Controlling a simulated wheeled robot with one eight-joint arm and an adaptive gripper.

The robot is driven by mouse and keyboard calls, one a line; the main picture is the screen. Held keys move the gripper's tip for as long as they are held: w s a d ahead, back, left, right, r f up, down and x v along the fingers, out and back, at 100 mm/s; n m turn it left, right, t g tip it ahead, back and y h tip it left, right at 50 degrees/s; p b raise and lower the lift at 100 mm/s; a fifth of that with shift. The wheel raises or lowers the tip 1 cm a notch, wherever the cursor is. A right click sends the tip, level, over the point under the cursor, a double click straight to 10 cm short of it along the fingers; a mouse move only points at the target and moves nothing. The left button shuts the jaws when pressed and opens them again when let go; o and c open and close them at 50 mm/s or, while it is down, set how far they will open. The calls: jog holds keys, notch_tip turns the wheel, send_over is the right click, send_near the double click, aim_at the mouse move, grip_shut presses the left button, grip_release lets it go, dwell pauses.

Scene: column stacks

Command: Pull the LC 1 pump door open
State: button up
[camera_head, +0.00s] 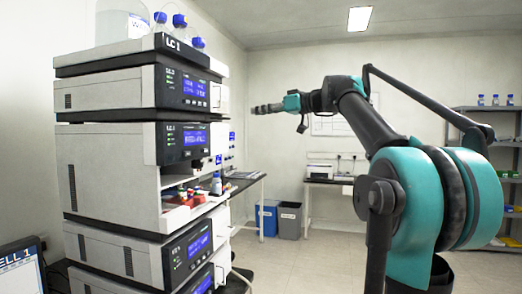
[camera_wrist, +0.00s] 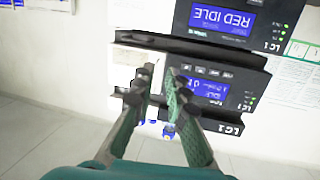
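The LC 1 stack (camera_head: 112,170) stands at the left in the head view, with several grey-and-black modules and lit blue screens. The upper module (camera_head: 112,88) sits just under the LC 1 top tray (camera_head: 120,55). I cannot tell for sure which front panel is the pump door. My gripper (camera_head: 254,109) is raised to the right of the stack, pointing left. In the wrist view its two fingers (camera_wrist: 159,72) are a narrow gap apart with nothing between them. Behind them are a blue screen (camera_wrist: 208,88) and LC 1 fronts; contact is not visible.
Bottles with blue caps (camera_head: 179,20) stand on the top tray. A lower compartment holds a bottle (camera_head: 216,184) and small coloured items. Blue (camera_head: 267,217) and grey (camera_head: 289,220) bins, a printer table (camera_head: 322,182) and shelves (camera_head: 487,110) stand farther back. Clear floor lies between.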

notch_tip(320, 180, down, 13)
jog(key=s+m+g+h, duration=0.1)
jog(key=h, duration=0.1)
jog(key=shift+r, duration=0.1)
